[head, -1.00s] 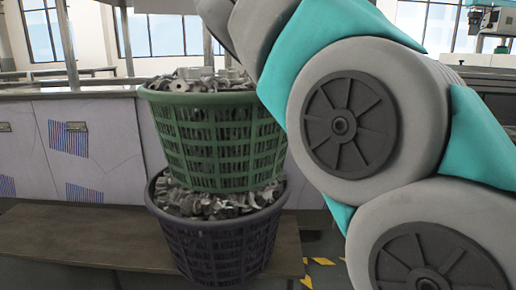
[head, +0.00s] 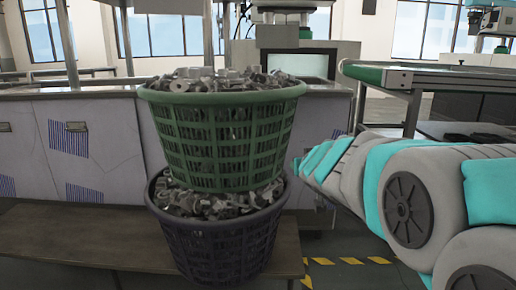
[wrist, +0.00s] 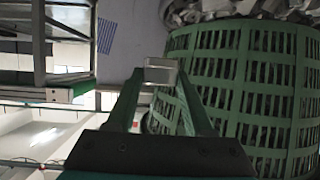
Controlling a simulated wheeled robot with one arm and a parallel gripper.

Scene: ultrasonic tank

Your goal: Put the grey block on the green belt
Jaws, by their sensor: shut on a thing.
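My gripper (wrist: 160,82) shows in the wrist view, its two green fingers shut on a small pale grey block (wrist: 161,71) at their tips. The block is clear of any surface that I can see. In the head view my arm reaches in from the right, and the fingers and block cannot be made out there. The green belt (head: 366,73) lies on a metal-framed conveyor at the upper right of the head view, seen almost edge-on. What looks like the conveyor's frame also shows at the left of the wrist view, apart from the gripper.
A green basket (head: 215,140) full of grey metal parts stands stacked on a dark basket (head: 225,250), also full, on a low bench (head: 90,245). In the wrist view the green basket (wrist: 255,85) is close to the right finger. A panelled cabinet (head: 95,150) stands behind.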

